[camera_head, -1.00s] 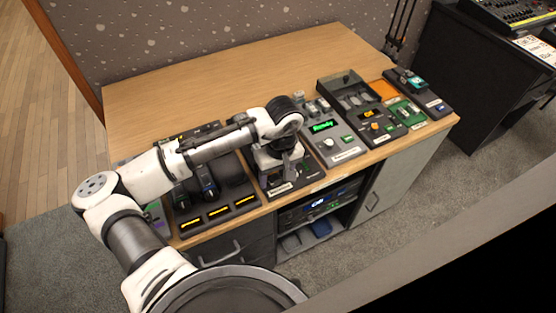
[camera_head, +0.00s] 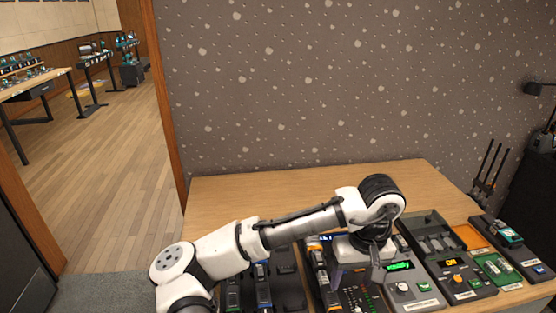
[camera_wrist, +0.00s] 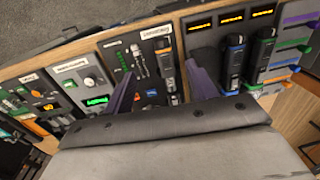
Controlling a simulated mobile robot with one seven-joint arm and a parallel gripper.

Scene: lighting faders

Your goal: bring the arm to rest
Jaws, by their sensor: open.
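My arm reaches from the lower left over the wooden table (camera_head: 290,190) in the head view. My gripper (camera_head: 376,270) hangs over a dark panel with small buttons and lights (camera_head: 352,300). In the wrist view my gripper (camera_wrist: 160,88) shows two purplish fingers spread apart with nothing between them. The panel with an orange-marked fader (camera_wrist: 166,65) lies below, between and beyond the fingers. I cannot tell how high the fingers are above it.
A device with a green display (camera_head: 400,267) is right of my gripper. Farther right are an open tray box (camera_head: 432,217), a unit with an orange display (camera_head: 453,263) and a green board (camera_head: 494,268). The table's back part is clear, against a spotted wall (camera_head: 300,80).

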